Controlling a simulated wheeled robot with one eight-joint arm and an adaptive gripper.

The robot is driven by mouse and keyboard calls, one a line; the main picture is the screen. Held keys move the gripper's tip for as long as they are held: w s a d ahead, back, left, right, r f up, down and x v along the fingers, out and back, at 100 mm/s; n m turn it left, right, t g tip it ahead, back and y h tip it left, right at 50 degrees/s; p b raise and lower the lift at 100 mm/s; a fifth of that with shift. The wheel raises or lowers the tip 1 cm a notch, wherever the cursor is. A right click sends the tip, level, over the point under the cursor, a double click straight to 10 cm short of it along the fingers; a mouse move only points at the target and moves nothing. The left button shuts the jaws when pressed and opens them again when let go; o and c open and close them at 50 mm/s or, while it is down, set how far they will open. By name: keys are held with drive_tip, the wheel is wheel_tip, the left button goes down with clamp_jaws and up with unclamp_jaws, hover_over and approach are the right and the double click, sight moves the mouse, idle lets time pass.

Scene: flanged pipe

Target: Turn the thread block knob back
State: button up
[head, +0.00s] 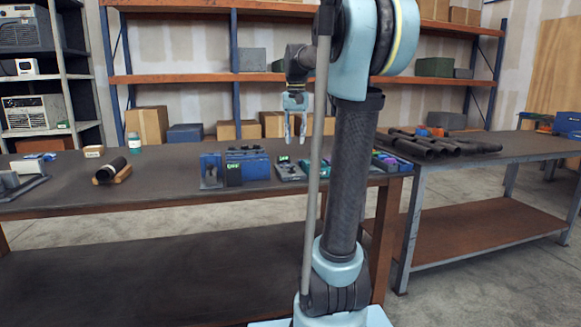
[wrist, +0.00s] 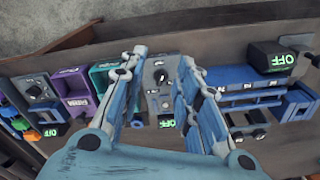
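My gripper (head: 295,138) hangs above the bench in the head view, pointing down, its fingers apart and empty. In the wrist view the open fingers (wrist: 162,58) straddle a grey block (wrist: 158,98) with a dark round knob (wrist: 160,76) on its face, seen below them. A green-lit "OFF" display (wrist: 166,121) sits at that block's near end. A second grey block with a black knob (wrist: 36,89) stands at the left, with its own "OFF" display (wrist: 51,132). No label shows which is the thread block. The fingers appear clear of the knobs.
Purple (wrist: 76,92) and teal (wrist: 103,78) bins stand left of the middle block. Dark pipes (head: 435,141) lie on the other bench. The bench's left-middle (head: 160,195) has free room.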

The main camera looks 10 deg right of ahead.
drive_tip(key=m, duration=0.1)
approach(292, 169)
drive_tip(key=f, duration=0.2)
drive_tip(key=w+f, duration=0.1)
drive_tip(key=f, duration=0.5)
drive_tip(key=shift+w, duration=0.25)
idle(0.4)
clamp_jaws()
